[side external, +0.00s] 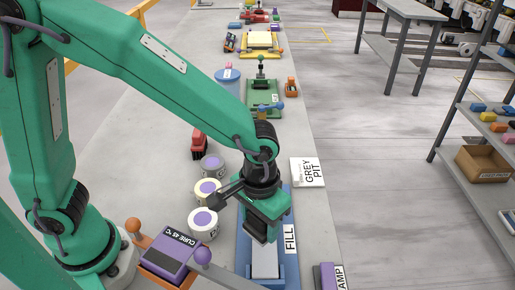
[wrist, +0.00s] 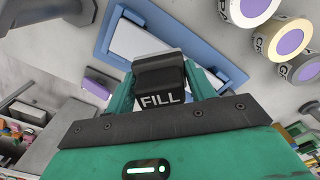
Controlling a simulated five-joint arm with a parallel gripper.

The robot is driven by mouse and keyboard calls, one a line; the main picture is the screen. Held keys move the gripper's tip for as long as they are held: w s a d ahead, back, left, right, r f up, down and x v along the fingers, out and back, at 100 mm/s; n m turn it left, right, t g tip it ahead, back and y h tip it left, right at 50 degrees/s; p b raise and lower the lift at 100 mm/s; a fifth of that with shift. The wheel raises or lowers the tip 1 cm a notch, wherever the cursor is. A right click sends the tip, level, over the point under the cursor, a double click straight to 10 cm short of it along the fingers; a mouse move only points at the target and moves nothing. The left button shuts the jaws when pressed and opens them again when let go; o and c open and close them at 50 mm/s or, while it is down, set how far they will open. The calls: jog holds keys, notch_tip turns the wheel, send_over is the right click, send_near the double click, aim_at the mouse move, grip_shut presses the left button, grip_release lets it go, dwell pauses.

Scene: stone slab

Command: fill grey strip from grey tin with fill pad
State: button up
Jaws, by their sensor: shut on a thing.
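My gripper (side external: 262,207) is shut on the black fill pad (wrist: 160,78), which is marked FILL in the wrist view. In the side view the pad (side external: 256,229) hangs above the blue fixture (side external: 290,262) with the FILL label. A pale grey strip (side external: 265,262) lies in this fixture; it also shows in the wrist view (wrist: 135,42), partly hidden by the pad. Three tins with purple tops stand left of the fixture. The far one, with a greyer rim, looks like the grey tin (side external: 212,165). I cannot tell whether the pad touches the strip.
A purple CURE 45 °C box (side external: 168,257) is at front left. A red brush-like item (side external: 199,143) and a green fixture (side external: 262,98) stand farther back.

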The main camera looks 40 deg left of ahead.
notch_tip(320, 180, down, 3)
jog(key=shift+f, duration=0.15)
jog(key=shift+w+a+f, duration=0.25)
jog(key=shift+w+f, duration=0.05)
jog(key=shift+f, duration=0.35)
jog(key=shift+c, duration=0.8)
jog(key=shift+w+a+f, duration=0.1)
jog(key=shift+w+a, duration=1.05)
jog(key=shift+a, duration=0.05)
jog(key=shift+s+d, duration=1.55)
jog(key=shift+w+a+r, duration=0.1)
jog(key=shift+r, duration=4.05)
